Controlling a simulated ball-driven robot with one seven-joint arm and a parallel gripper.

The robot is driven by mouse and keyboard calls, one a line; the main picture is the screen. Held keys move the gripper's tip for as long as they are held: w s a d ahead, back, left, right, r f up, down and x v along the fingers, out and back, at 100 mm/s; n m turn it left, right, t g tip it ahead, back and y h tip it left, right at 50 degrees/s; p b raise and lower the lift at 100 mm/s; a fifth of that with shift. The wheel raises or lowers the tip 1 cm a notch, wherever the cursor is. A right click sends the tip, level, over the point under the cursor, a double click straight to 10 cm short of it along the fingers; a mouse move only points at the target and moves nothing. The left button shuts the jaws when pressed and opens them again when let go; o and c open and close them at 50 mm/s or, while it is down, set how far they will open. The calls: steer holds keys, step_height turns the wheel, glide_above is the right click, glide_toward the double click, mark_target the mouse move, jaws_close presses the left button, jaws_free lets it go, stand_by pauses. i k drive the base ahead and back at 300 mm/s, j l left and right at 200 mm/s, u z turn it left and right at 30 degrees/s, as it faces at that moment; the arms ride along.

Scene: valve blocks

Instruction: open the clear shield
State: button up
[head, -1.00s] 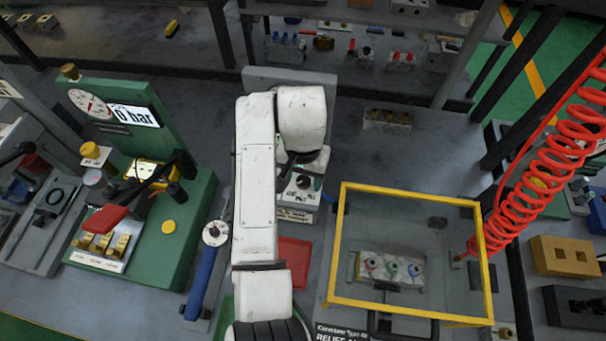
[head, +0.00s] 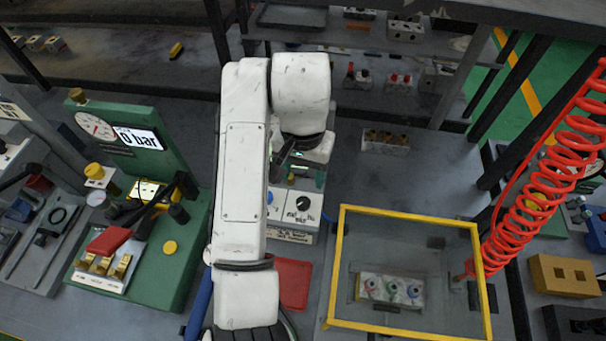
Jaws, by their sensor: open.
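The clear shield (head: 410,216) is a see-through panel in a yellow frame at the lower right of the head view. It lies over a grey bay and looks closed. Through it I see a pale valve block (head: 389,291) with red, green and blue round parts on top. My gripper (head: 284,163) is a dark shape below the white wrist, left of the shield and well apart from it. It is open, with nothing seen in it. Its fingertips are small and partly hidden by my arm.
A control box (head: 296,212) with a black knob stands under my gripper. A red coiled hose (head: 533,199) hangs at the shield's right. A green gauge stand (head: 160,250) is at left. A small block (head: 385,141) stands behind the shield, with bare bench between.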

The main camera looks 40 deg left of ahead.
mark_target(335, 324)
steer(key=k, duration=1)
